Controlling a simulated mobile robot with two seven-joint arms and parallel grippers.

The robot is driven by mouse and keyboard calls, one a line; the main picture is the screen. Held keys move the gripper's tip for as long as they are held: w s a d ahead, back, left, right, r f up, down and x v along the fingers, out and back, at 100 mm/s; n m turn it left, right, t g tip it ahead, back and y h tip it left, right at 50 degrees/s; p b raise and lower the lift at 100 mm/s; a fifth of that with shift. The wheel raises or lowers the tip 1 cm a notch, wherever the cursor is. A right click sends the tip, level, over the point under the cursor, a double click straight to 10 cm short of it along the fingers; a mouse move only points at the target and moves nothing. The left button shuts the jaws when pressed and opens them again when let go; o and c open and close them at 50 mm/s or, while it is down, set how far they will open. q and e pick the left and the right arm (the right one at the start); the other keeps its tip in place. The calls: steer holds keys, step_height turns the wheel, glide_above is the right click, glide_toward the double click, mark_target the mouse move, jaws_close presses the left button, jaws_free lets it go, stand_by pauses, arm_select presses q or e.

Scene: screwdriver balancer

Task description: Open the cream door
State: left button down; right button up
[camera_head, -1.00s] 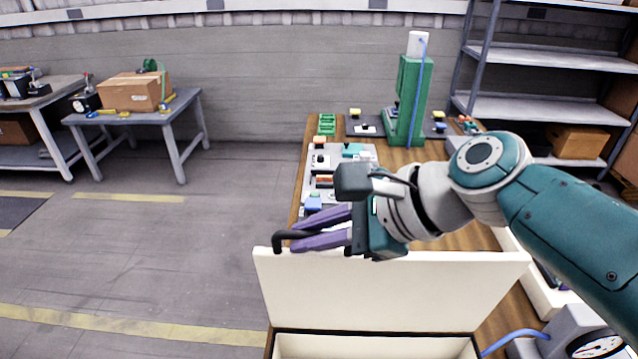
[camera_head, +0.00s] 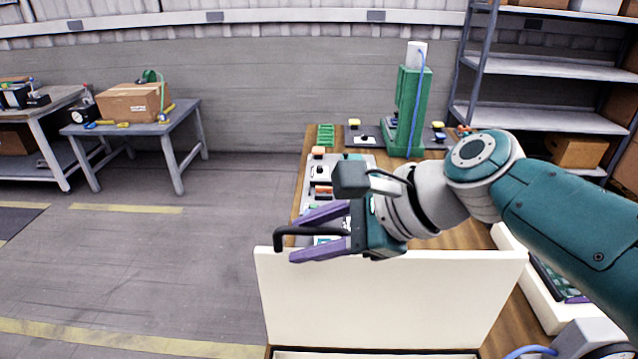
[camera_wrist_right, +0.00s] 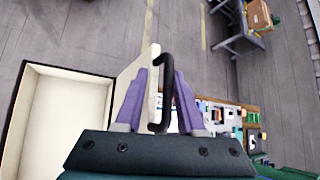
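The cream door (camera_head: 390,298) stands swung away from its cream box (camera_head: 375,355), whose interior shows in the right wrist view (camera_wrist_right: 62,125). In that view the door (camera_wrist_right: 130,85) is seen nearly edge-on. A black bar handle (camera_head: 283,237) is fixed to the door and also shows in the right wrist view (camera_wrist_right: 166,75). My right gripper (camera_head: 294,238) is open, with its purple fingers on either side of the handle. In the right wrist view, gaps show between the handle and the fingers of the right gripper (camera_wrist_right: 160,73). My left gripper is not in view.
A wooden bench (camera_head: 432,174) holds a green press (camera_head: 407,105), green bins (camera_head: 326,135) and small parts behind my right arm. Grey shelves (camera_head: 550,120) stand at the back right. A grey table (camera_head: 185,118) with a cardboard box (camera_head: 130,102) is at the left. The left floor is clear.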

steer(key=shift+o, duration=0.2)
steer(key=shift+d+r, duration=0.1)
steer(key=p+v, duration=0.3)
steer(key=v, duration=0.6)
steer(key=shift+d+r, duration=0.2)
steer(key=shift+r, duration=0.05)
steer(key=shift+s, duration=0.1)
steer(key=shift+c, duration=0.3)
